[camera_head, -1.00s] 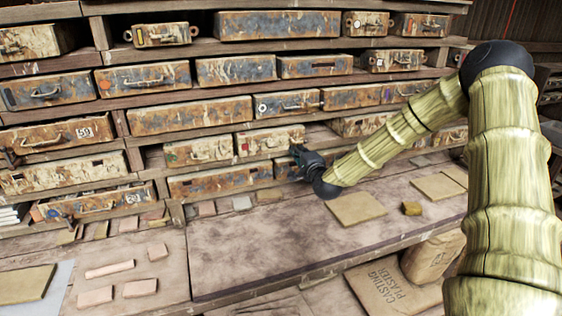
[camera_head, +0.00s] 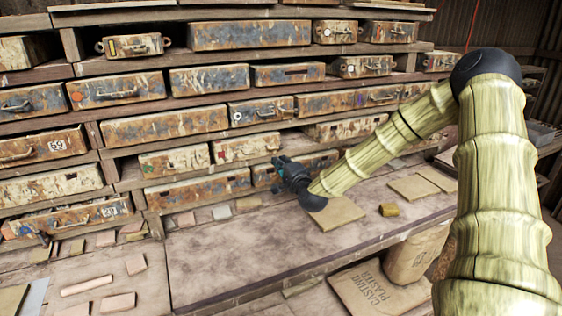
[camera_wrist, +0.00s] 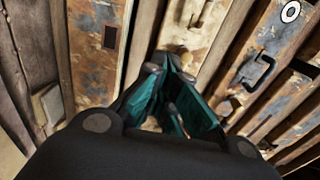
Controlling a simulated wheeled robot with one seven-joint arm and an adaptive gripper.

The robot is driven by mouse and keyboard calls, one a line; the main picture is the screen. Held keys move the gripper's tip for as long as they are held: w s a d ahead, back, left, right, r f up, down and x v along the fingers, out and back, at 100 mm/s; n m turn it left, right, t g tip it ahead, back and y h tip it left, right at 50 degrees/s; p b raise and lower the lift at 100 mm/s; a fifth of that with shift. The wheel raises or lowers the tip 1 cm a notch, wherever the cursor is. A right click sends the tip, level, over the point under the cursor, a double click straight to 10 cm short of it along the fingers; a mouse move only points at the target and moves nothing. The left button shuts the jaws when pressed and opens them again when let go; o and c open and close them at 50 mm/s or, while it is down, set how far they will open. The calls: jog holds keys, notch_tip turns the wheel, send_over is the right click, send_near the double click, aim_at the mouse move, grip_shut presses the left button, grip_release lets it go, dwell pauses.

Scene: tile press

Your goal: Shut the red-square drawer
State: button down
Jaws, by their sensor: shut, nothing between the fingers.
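The red-square drawer (camera_head: 246,148) is a worn cream and rust box with a small red mark at its front's left and a metal handle. In the head view it sits in its shelf row, right of a green-marked drawer (camera_head: 174,161). I cannot tell exactly how far it stands out. My gripper (camera_head: 279,164) is at its lower right corner; contact is unclear. In the wrist view, the teal fingers of my gripper (camera_wrist: 172,62) are together and empty, close to a cream drawer front (camera_wrist: 205,45) that appears to be the same drawer. Its red mark is hidden there.
A blue-rust drawer (camera_head: 262,110) with a white ring is above; a drawer with a dark slot (camera_head: 290,171) is below.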

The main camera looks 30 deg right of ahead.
jog(key=s+a+b, duration=0.1)
jog(key=s+b, duration=0.1)
jog(key=s, duration=0.6)
jog(key=shift+s+a+f, duration=0.15)
jog(key=shift+a+f, duration=0.15)
jog(key=shift+a, duration=0.05)
